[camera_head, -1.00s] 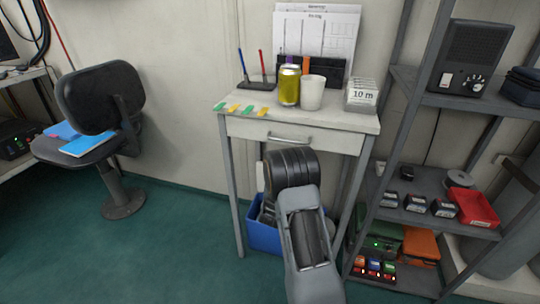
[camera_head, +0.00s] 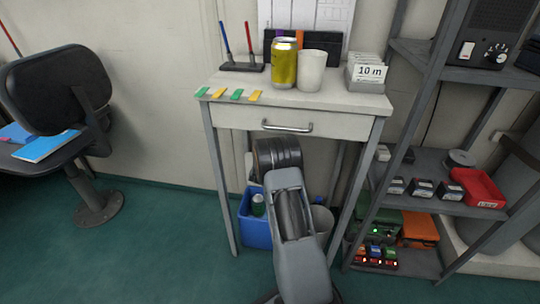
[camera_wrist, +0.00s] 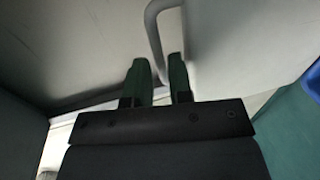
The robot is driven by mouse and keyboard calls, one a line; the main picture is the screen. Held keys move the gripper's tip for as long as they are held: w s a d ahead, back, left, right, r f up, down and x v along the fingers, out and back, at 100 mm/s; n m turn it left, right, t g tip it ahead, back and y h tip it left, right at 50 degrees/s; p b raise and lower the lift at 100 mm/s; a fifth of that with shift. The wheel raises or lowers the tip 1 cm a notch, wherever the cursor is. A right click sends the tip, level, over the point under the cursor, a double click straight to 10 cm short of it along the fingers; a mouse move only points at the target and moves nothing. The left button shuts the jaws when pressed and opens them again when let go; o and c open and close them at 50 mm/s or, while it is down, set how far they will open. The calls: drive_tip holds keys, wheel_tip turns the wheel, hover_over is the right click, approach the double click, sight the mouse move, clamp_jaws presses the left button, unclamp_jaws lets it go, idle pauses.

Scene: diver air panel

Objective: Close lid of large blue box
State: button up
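A blue open-topped box (camera_head: 256,234) stands on the floor under the small table, with a green can (camera_head: 258,205) inside. I can make out no lid on it, and my arm hides its right part. A blue piece, perhaps this box, shows at the right edge of the wrist view (camera_wrist: 313,78). My gripper (camera_wrist: 158,62) shows in the wrist view with its two dark green fingers apart. The curved drawer handle (camera_wrist: 153,22) reaches down between or just beyond the fingertips; I cannot tell if they touch. In the head view my arm hides the gripper.
The table (camera_head: 372,102) holds a yellow can (camera_head: 284,66), a white cup (camera_head: 312,72) and a card box (camera_head: 367,74). Its drawer (camera_head: 235,118) looks shut. A grey bin (camera_head: 322,222) stands under it. Shelves crowd the right, a chair (camera_head: 70,90) the left.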

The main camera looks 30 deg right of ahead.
drive_tip(key=shift+b+x, duration=0.35)
drive_tip(key=shift+x, duration=1)
clamp_jaws()
